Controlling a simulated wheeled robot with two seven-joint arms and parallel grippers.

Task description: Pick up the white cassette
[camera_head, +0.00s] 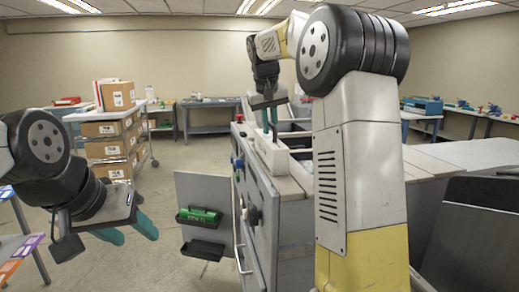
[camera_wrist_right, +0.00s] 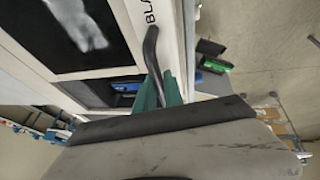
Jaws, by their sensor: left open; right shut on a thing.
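The white cassette (camera_head: 271,157) shows in the head view as a pale block at the top edge of the grey machine, directly below my right gripper. My right gripper (camera_head: 269,121) points down with its teal fingers at the block's top. In the right wrist view the right gripper's fingers (camera_wrist_right: 161,92) close around a dark curved strip beside a white surface with black letters (camera_wrist_right: 159,14). The fingers hide the exact contact, and I cannot tell whether the cassette is clear of the machine. My left gripper (camera_head: 129,231) is open and empty at the lower left, far from the cassette.
The grey machine (camera_head: 262,215) has knobs and a handle on its side. An open panel (camera_head: 203,187) holds a green item (camera_head: 199,215) in a black tray. A cart with cardboard boxes (camera_head: 105,130) stands at the left. Open floor lies between cart and panel.

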